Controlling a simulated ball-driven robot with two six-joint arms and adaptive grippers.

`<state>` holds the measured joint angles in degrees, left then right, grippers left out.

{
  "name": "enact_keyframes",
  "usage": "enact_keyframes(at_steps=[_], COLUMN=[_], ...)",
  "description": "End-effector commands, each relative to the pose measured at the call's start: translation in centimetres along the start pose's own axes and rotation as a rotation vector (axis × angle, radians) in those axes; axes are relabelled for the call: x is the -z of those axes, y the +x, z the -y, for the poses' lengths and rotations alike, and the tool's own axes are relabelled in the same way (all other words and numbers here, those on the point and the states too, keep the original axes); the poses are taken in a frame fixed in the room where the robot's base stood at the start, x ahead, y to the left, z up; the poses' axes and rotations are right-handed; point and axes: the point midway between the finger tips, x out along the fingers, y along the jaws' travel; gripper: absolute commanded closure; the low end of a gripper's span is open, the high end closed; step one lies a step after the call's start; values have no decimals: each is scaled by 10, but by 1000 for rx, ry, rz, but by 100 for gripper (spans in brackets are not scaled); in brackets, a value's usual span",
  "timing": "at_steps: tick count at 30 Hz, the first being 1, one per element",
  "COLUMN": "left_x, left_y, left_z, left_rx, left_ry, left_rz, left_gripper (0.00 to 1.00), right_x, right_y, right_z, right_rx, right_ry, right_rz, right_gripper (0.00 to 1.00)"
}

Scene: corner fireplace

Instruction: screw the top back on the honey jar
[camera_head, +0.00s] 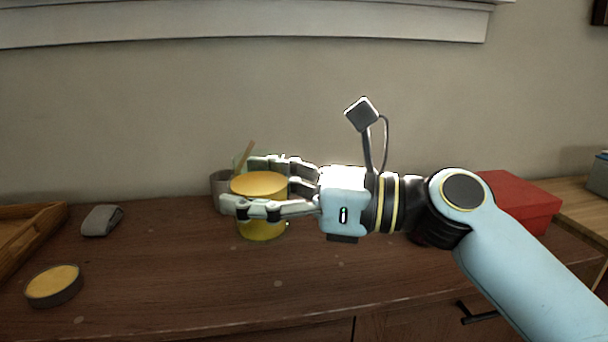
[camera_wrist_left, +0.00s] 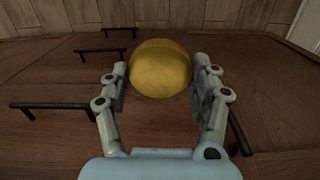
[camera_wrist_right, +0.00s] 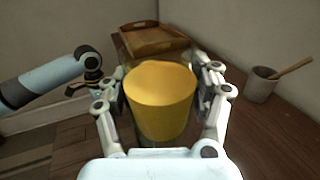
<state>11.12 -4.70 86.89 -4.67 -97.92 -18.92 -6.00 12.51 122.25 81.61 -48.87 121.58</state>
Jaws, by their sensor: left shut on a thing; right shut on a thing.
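The honey jar (camera_head: 262,230) stands on the dresser, golden and cylindrical with a flat orange top surface. My right gripper (camera_head: 255,210) is shut around its sides. The jar also fills the space between the fingers in the right wrist view (camera_wrist_right: 160,105). My left gripper (camera_wrist_left: 163,85) is shut on a round, domed yellow thing (camera_wrist_left: 160,68), seemingly the jar's top. The left gripper is outside the head view. In the right wrist view my left arm (camera_wrist_right: 45,82) is at the left, its fingers partly hidden and apart from the jar.
A round dark-rimmed disc with a yellow face (camera_head: 53,285) lies at front left. A grey object (camera_head: 101,220) and wooden tray (camera_head: 30,235) are behind it. A grey cup with a wooden stick (camera_wrist_right: 262,85) stands near the jar. A red box (camera_head: 515,200) is at the right.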

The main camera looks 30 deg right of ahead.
Motion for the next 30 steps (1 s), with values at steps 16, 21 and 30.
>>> enact_keyframes(at_steps=[16,21,30], left_x=[0,0,0], left_y=[0,0,-1], left_z=[0,0,0], left_rx=[0,0,0], left_ry=[0,0,0], left_rz=[0,0,0], left_gripper=[51,51,51], right_x=[8,9,-11], right_y=[56,56,61], right_z=[-34,-34,3], right_rx=[-303,-302,-125], right_ry=[-1,-1,-5], right_rz=[0,-1,1], right_gripper=[94,94,94])
